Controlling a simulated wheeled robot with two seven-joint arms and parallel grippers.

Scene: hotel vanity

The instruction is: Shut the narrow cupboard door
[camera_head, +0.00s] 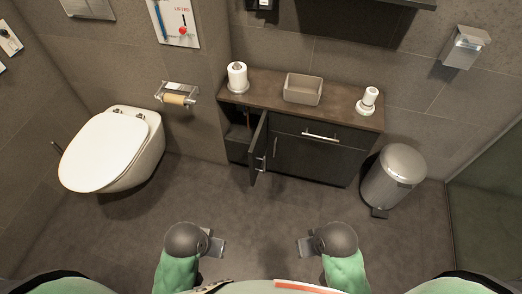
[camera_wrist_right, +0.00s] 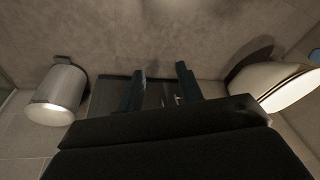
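The narrow cupboard door (camera_head: 259,149) stands open at the left end of the dark vanity cabinet (camera_head: 313,158). It swings out toward me, with a vertical metal handle on it. The opening left of it shows a dark interior (camera_head: 238,133). My left gripper (camera_head: 218,246) and right gripper (camera_head: 306,246) are both low in the head view, in front of the cabinet and apart from the door. In the right wrist view the right gripper's two fingers (camera_wrist_right: 160,88) are spread apart with nothing between them. The left gripper's fingers are too small to read.
A metal pedal bin (camera_head: 393,176) stands right of the cabinet. A toilet (camera_head: 115,152) is at the left. A tissue roll (camera_head: 237,77), a tray (camera_head: 303,89) and a white bottle (camera_head: 368,101) stand on the countertop (camera_head: 335,107). The floor before the cabinet is clear.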

